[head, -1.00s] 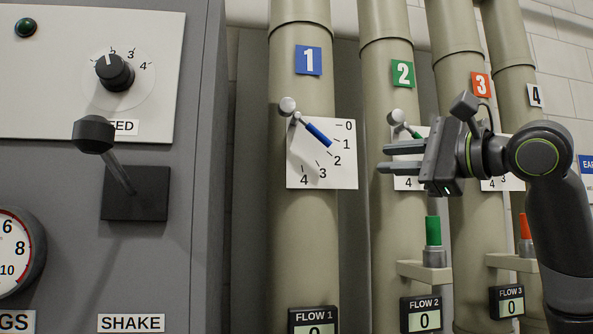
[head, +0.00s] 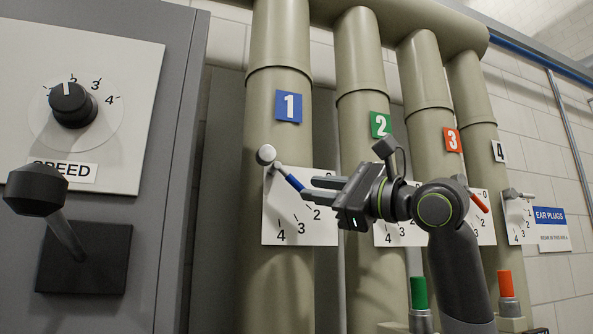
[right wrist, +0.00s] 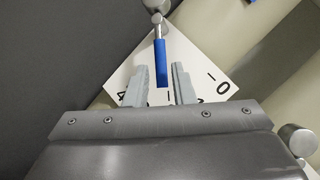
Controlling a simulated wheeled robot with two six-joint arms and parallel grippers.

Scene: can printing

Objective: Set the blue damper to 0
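The blue damper (head: 293,182) is a lever with a blue handle on a round grey pivot, on pipe 1. It slants down to the right over a white scale plate (head: 271,218). In the head view, 2, 3 and 4 show; the upper marks are hidden behind my right gripper (head: 308,190). My right gripper is open, its fingertips at the handle's lower end. In the right wrist view, the blue handle (right wrist: 161,62) reaches between the two open fingers (right wrist: 159,82), with gaps on both sides. The 0 shows right of the fingers. My left gripper is out of view.
A grey machine cabinet with a speed knob (head: 73,105) and a black-knobbed lever (head: 37,189) stands at the left. Pipes 2, 3 and 4 stand to the right with their own scale plates. Green (head: 419,292) and red (head: 505,284) handles stand below.

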